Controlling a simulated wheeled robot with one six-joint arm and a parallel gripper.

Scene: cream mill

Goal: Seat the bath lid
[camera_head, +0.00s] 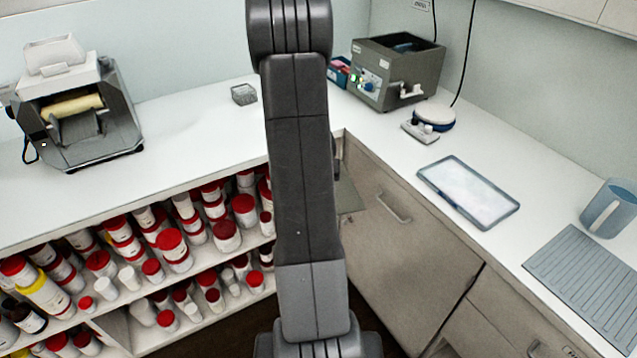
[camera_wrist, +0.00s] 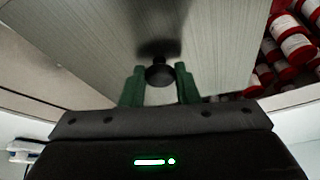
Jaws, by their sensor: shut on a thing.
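The bath (camera_head: 385,85) is a grey-green box on the right counter near the back corner, with dials on its front; its top looks open and dark inside. The bath lid (camera_wrist: 90,40) is a flat brushed-metal plate with a black knob (camera_wrist: 160,74). My gripper (camera_wrist: 160,88) has its green fingers shut on that knob, one on each side. In the head view my arm hides the gripper and most of the lid; a grey-green edge (camera_head: 349,198) showing right of the arm looks like the lid, in front of the cabinets and apart from the bath.
A small device with a round blue-and-white top (camera_head: 434,116) stands right of the bath. Beyond are a shallow tray (camera_head: 428,176), a blue mug (camera_head: 610,208) and a ridged mat (camera_head: 590,285). A roller machine (camera_head: 75,110) stands left, above shelves of red-capped jars (camera_head: 172,245).

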